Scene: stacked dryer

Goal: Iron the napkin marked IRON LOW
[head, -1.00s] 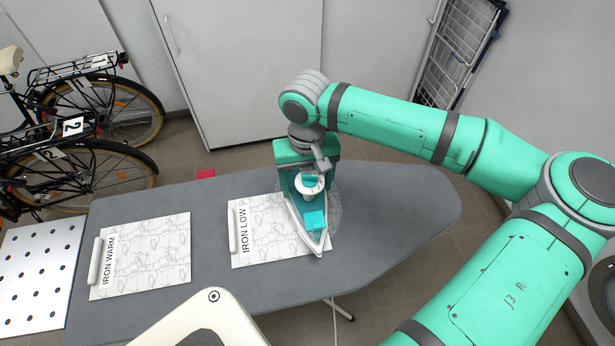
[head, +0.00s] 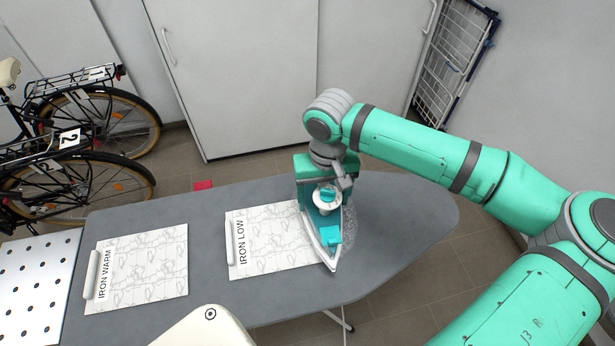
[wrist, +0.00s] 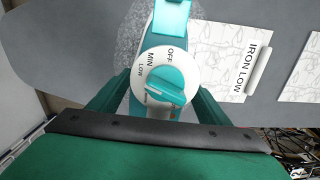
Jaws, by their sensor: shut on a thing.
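The napkin marked IRON LOW (head: 262,248) lies flat on the ironing board (head: 212,290), with a white bar along its left edge. Faint line patterns cover it. The teal and white iron (head: 331,238) is at the napkin's right edge, tip toward the front; its sole is hidden, so I cannot tell how much overlaps the cloth. My gripper (head: 325,185) is shut on the iron from above. The wrist view shows its white dial (wrist: 154,67) with OFF, MIN and LOW between my gripper's fingers (wrist: 158,103). I cannot tell the exact setting.
A napkin marked IRON WARM (head: 145,268) lies further left on the board. A mottled grey patch (head: 350,228) is beside the iron on its right. The board's right end is clear. Bicycles (head: 85,165) stand at left, a folded drying rack (head: 455,60) at back right.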

